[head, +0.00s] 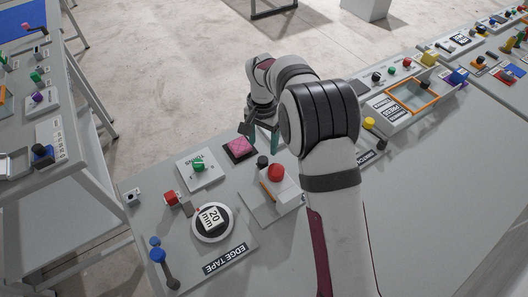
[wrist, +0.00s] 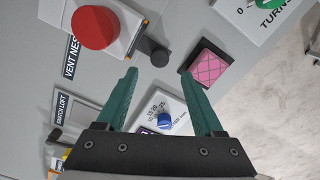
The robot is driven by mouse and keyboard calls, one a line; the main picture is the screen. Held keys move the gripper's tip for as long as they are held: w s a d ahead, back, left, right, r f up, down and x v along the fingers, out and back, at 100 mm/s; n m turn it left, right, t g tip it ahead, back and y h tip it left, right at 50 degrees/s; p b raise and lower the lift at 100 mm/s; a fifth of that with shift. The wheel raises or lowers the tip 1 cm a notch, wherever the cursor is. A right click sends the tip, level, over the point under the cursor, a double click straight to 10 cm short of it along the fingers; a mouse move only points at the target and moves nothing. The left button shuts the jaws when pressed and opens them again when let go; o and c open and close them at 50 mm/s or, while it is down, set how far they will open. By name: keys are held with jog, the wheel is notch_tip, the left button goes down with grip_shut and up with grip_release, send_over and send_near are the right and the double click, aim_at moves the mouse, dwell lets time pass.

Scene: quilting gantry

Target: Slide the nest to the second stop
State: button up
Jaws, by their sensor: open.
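My gripper (head: 262,138) hangs over the far part of the near bench with its two green fingers apart. In the wrist view the gripper (wrist: 159,74) is open and empty between its fingertips. A pink quilted square (wrist: 209,68) in a dark square holder lies near the right fingertip; it also shows in the head view (head: 240,147), left of my gripper.
A blue knob (wrist: 165,120) on a numbered scale lies between the fingers. A green knob (head: 198,167) on the TURNS plate, a 20 mm dial (head: 212,220) and a blue lever (head: 157,252) stand at left. An orange-edged tray (head: 413,95) is at right.

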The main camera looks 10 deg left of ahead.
aim_at(263, 159)
notch_tip(263, 159, down, 7)
jog(key=shift+f, duration=0.1)
grip_shut()
dwell(0.4)
dwell(1.1)
